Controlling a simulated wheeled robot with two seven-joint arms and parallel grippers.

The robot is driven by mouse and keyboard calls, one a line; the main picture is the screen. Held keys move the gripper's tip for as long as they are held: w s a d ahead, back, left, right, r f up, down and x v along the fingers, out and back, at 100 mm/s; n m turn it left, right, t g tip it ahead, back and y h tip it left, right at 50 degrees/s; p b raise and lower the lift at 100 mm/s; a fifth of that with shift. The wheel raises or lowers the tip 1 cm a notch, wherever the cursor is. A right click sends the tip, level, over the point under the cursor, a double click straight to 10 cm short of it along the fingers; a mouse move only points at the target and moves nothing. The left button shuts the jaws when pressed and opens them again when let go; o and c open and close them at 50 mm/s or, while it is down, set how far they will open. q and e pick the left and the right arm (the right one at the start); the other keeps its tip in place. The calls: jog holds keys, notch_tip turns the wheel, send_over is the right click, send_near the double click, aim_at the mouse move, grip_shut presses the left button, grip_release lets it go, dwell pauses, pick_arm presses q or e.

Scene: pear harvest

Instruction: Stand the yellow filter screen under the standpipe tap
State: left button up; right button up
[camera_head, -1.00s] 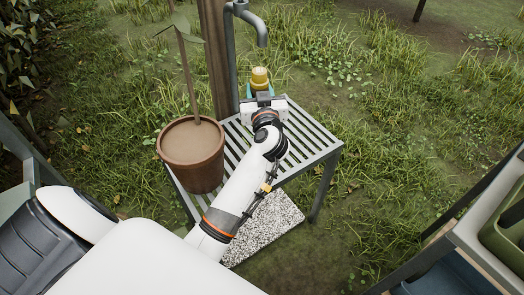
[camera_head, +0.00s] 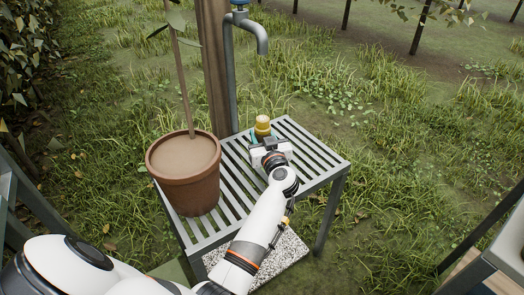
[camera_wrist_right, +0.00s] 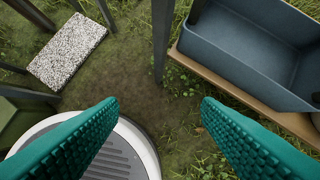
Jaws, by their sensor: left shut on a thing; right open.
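The yellow filter screen (camera_head: 262,122) is upright in the head view, low over the far part of a slatted metal stand (camera_head: 333,167). It appears below the mouth of the standpipe tap (camera_head: 261,44), with a clear gap between. My left gripper (camera_head: 260,138) is shut on the filter screen from the near side. The gripper hides the screen's lower part, so I cannot tell whether it touches the slats. My right gripper (camera_wrist_right: 160,105) is open and empty in the right wrist view, above the ground.
A brown potted sapling (camera_head: 186,187) stands on the stand's left side, close to my left arm. A wooden post (camera_head: 216,70) rises behind the pipe. A speckled slab (camera_wrist_right: 67,50) lies below. A blue-grey bin (camera_wrist_right: 250,55) sits on a wooden shelf. The stand's right side is clear.

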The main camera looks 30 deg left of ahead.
pick_arm(q)
notch_tip(320, 180, down, 4)
jog(key=shift+r+b, duration=0.1)
jog(key=shift+b, duration=1)
pick_arm(e)
jog(key=w+a+r+t+y, duration=0.1)
jog(key=w+a+r+t, duration=0.2)
jog(key=w, duration=0.5)
jog(key=r+t, duration=0.1)
jog(key=t, duration=0.1)
jog(key=shift+t, duration=0.4)
jog(key=shift+r, duration=0.1)
pick_arm(q)
jog(key=o, duration=0.6)
jog(key=shift+c, duration=0.2)
jog(key=o, duration=0.4)
pick_arm(e)
jog(key=shift+d, duration=0.1)
